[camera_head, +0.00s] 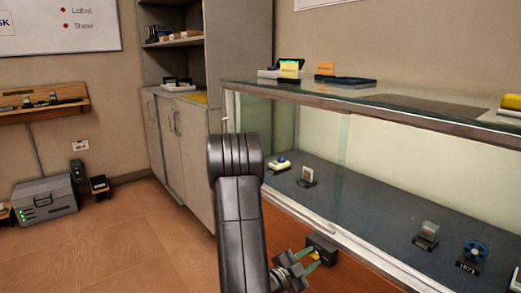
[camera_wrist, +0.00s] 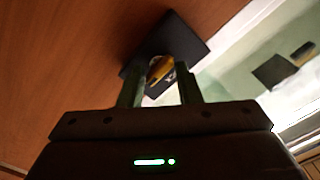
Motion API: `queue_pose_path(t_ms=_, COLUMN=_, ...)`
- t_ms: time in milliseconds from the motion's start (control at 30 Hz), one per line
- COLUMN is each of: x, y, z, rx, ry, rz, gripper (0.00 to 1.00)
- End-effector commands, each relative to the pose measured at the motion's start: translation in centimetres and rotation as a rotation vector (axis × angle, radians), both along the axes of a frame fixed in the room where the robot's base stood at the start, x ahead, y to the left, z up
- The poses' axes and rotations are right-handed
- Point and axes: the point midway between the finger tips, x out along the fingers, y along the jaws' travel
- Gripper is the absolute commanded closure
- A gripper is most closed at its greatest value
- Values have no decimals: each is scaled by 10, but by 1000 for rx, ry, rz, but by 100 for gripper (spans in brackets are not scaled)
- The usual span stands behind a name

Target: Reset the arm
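My gripper (camera_head: 311,260) is low in front of the display case's wooden base in the head view, with my dark arm reaching down to it. In the wrist view my gripper (camera_wrist: 160,78) has its two fingers apart, with a gap between them. A small yellow piece (camera_wrist: 161,69) shows between and just beyond the fingertips, in front of a dark block (camera_wrist: 180,42) with a white mark. I cannot tell whether the fingers touch the piece. The dark block (camera_head: 322,249) also shows beside the fingertips in the head view.
The glass display case (camera_head: 345,98) fills the right side, with several small exhibits on its dark inner floor (camera_head: 380,214) and more on top. A grey cabinet (camera_head: 185,135) stands behind. The tiled floor (camera_head: 120,240) between is clear.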

Motion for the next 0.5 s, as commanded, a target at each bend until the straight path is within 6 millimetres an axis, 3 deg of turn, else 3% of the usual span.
queue_pose_path(t_ms=500, x=1, y=1, z=5, rx=-181, ry=233, rz=1, gripper=69)
